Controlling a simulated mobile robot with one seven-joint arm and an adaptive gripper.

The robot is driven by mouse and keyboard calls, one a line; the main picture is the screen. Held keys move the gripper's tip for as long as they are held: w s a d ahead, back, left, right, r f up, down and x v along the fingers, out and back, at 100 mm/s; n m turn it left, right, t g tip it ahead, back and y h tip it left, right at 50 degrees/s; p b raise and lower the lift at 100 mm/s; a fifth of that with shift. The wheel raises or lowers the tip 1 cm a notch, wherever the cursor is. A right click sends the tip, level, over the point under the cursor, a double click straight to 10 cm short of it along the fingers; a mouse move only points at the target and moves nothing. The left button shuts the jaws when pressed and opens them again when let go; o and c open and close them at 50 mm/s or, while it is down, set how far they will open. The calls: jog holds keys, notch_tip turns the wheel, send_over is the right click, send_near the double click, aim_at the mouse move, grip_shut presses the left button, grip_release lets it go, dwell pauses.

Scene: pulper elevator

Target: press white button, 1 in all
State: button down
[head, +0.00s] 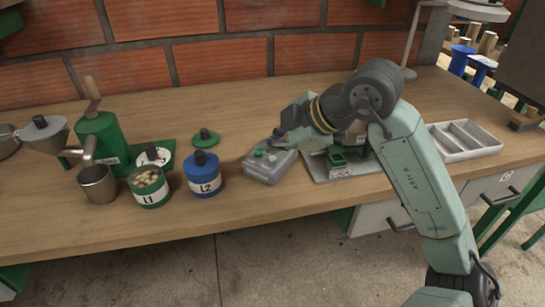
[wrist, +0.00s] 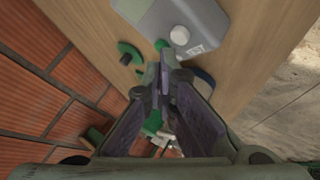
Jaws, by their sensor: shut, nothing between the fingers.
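The white button (wrist: 180,35) is a round knob on top of a grey box (wrist: 165,14) in the wrist view. A green button (wrist: 161,44) sits beside it, nearer my fingertips. In the head view the grey box (head: 262,173) lies on the bench with its green button (head: 259,154) showing; I cannot make out the white button clearly there. My gripper (wrist: 160,68) is shut and empty. Its fingertips lie close to the green button in the wrist view, apart from the white one. In the head view my gripper (head: 280,137) is above the box's back right part.
A blue canister L2 (head: 203,176), a green canister L1 (head: 149,188) and a green lid (head: 206,138) stand left of the box. A green pulper (head: 100,137) and a metal cup (head: 97,184) are farther left. A grey divided tray (head: 463,141) is at right. The bench front is clear.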

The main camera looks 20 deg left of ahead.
aim_at(271, 162)
jog(key=shift+f, duration=0.15)
jog(key=shift+f+b, duration=0.3)
jog(key=shift+b, duration=0.15)
jog(key=shift+f+b, duration=0.45)
dwell(0.7)
jog(key=shift+r, duration=0.1)
jog(key=shift+r+p, duration=0.55)
jog(key=shift+r, duration=0.25)
notch_tip(271, 162, up, 5)
jog(key=p, duration=0.3)
dwell(1.0)
